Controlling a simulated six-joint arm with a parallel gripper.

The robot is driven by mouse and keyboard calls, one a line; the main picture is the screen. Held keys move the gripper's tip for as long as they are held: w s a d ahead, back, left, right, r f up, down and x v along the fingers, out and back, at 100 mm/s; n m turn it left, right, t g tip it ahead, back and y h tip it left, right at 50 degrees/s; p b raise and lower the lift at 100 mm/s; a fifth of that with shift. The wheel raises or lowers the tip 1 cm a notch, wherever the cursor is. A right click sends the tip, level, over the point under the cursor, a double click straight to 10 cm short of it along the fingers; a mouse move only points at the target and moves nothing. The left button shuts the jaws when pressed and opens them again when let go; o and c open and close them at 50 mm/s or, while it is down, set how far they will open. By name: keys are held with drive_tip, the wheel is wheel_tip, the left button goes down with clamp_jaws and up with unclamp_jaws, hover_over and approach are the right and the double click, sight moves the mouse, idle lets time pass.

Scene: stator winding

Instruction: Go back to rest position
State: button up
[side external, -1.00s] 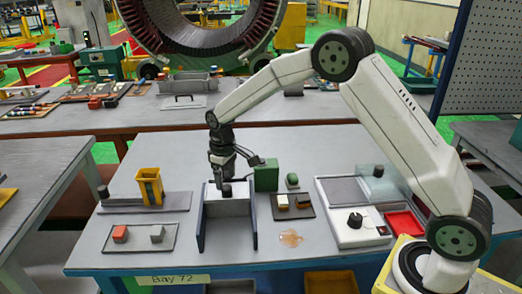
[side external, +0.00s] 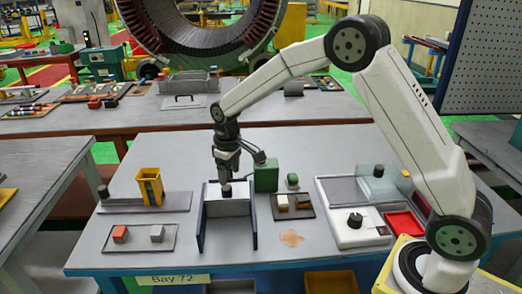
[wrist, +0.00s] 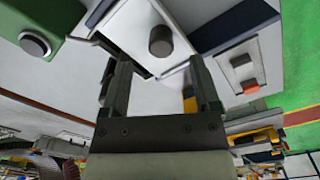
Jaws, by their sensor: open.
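My gripper (side external: 227,178) is over the grey and white fixture (side external: 227,207) with dark side walls, at the middle of the table. It points down, a little above the fixture's dark round knob (side external: 227,190). In the wrist view my gripper (wrist: 157,62) has its two fingers spread apart with nothing between them. The knob (wrist: 160,41) shows beyond the fingertips, apart from them. The arm reaches in from the right side of the table.
A green box (side external: 266,176) stands just right of the fixture. A yellow holder (side external: 150,187) stands to the left, and a tray with red and grey blocks (side external: 140,240) lies in front of it. A white control box (side external: 352,228) is at the right. Space above the table is clear.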

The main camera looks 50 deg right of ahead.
drive_tip(key=s+r+m+t, duration=0.1)
drive_tip(key=s, duration=1)
drive_tip(key=shift+s+d+r+m, duration=0.25)
drive_tip(key=shift+s+d+m, duration=0.05)
drive_tip(key=shift+s+d, duration=0.1)
drive_tip(key=shift+m+t, duration=0.6)
drive_tip(key=shift+t, duration=0.1)
drive_tip(key=s, duration=0.7)
drive_tip(key=s+f, duration=0.1)
drive_tip(key=s, duration=0.2)
drive_tip(key=shift+s+d, duration=0.15)
drive_tip(key=shift+s, duration=0.2)
drive_tip(key=r+n+g, duration=0.1)
drive_tip(key=n+g, duration=0.1)
drive_tip(key=n, duration=0.6)
hover_over(226, 187)
drive_tip(key=s, duration=0.1)
drive_tip(key=shift+s+d, duration=0.1)
drive_tip(key=shift+s, duration=0.1)
drive_tip(key=shift+w+n+g, duration=0.3)
drive_tip(key=shift+w+n, duration=0.2)
drive_tip(key=shift+w, duration=0.2)
drive_tip(key=shift+f, duration=0.15)
drive_tip(key=shift+f, duration=3.85)
clamp_jaws()
